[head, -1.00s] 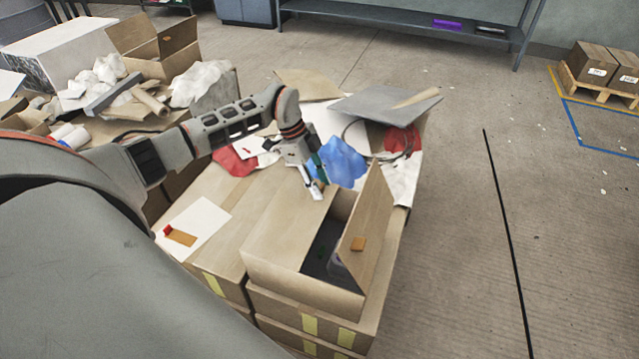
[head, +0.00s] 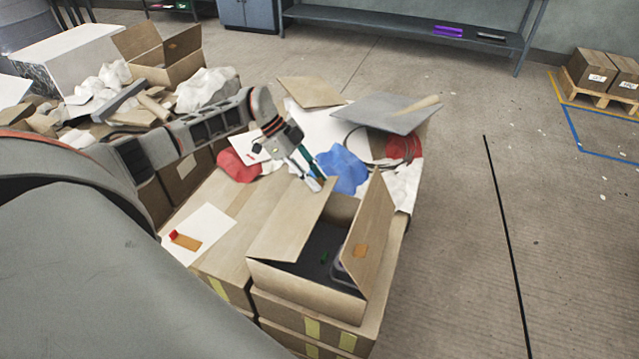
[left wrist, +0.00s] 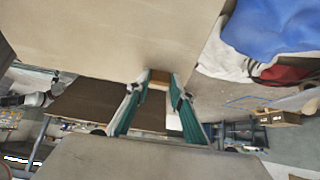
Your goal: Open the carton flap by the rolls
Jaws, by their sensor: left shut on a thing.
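An open brown carton (head: 310,280) stands on stacked boxes at the front middle. My left gripper (head: 317,184) is shut on the far edge of this left flap. In the left wrist view, the two green fingers (left wrist: 158,84) close around an orange-brown piece at a broad cardboard face (left wrist: 110,40). I cannot make out rolls beside this carton for certain. My right gripper is out of view.
A blue cloth (head: 342,170), a red cloth (head: 238,165) and a grey board (head: 385,112) lie behind the carton. White paper (head: 200,232) lies to its left. A cluttered pile with another open carton (head: 165,65) stands at back left.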

